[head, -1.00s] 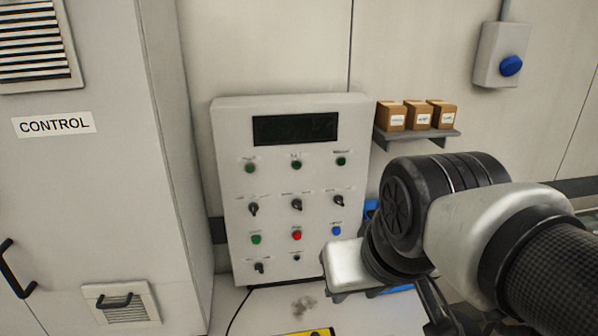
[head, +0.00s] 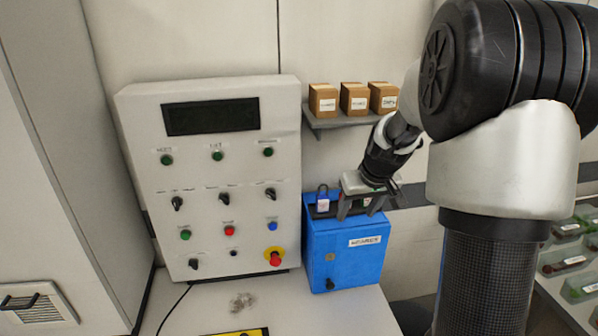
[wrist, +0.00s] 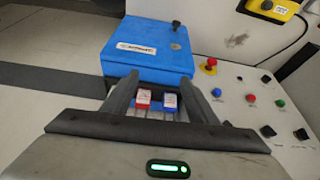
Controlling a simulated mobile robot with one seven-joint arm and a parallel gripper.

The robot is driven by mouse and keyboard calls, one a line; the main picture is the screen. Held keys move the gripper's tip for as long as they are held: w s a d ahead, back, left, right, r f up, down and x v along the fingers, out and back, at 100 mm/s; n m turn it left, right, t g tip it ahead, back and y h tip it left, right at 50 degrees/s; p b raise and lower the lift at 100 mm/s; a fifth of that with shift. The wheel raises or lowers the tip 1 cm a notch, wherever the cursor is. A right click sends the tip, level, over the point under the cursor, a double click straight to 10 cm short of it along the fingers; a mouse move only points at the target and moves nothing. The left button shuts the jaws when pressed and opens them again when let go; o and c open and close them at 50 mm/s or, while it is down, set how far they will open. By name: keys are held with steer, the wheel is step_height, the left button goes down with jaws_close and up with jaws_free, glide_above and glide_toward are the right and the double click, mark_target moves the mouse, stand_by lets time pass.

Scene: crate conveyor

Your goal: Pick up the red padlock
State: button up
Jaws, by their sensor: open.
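A red padlock (wrist: 143,95) with a white label shows in the wrist view, at the top of a blue box (head: 345,255). It is near the left finger of my gripper (wrist: 158,84). A second padlock (wrist: 170,102), with blue and a white label, is beside it to the right. In the head view that second padlock (head: 323,203) hangs at the box's top left, and the red one is mostly hidden behind my gripper (head: 360,207). My gripper is open, fingers down over the box top. I cannot tell whether it touches either padlock.
A control panel (head: 222,140) with buttons, switches and a red emergency button (head: 275,258) stands left of the box. A shelf (head: 345,120) with three small cartons is above. Bins (head: 570,260) are at the right. The bench front (head: 300,305) is mostly clear.

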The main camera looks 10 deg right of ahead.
steer(key=w+d+f, duration=0.1)
steer(key=w, duration=0.2)
steer(key=w+f+p, duration=0.1)
steer(key=w, duration=0.2)
steer(key=w+d+f, duration=0.1)
steer(key=w, duration=0.2)
steer(key=shift+d+f+p, duration=0.25)
steer(key=shift+d+p, duration=0.05)
steer(key=shift+w, duration=0.9)
steer(key=w+p, duration=0.1)
steer(key=w, duration=0.1)
steer(key=shift+w, duration=0.4)
steer(key=shift+x, duration=1.15)
steer(key=shift+w+f, duration=0.3)
steer(key=shift+f, duration=0.1)
steer(key=c, duration=1.2)
steer(key=shift+r, duration=0.15)
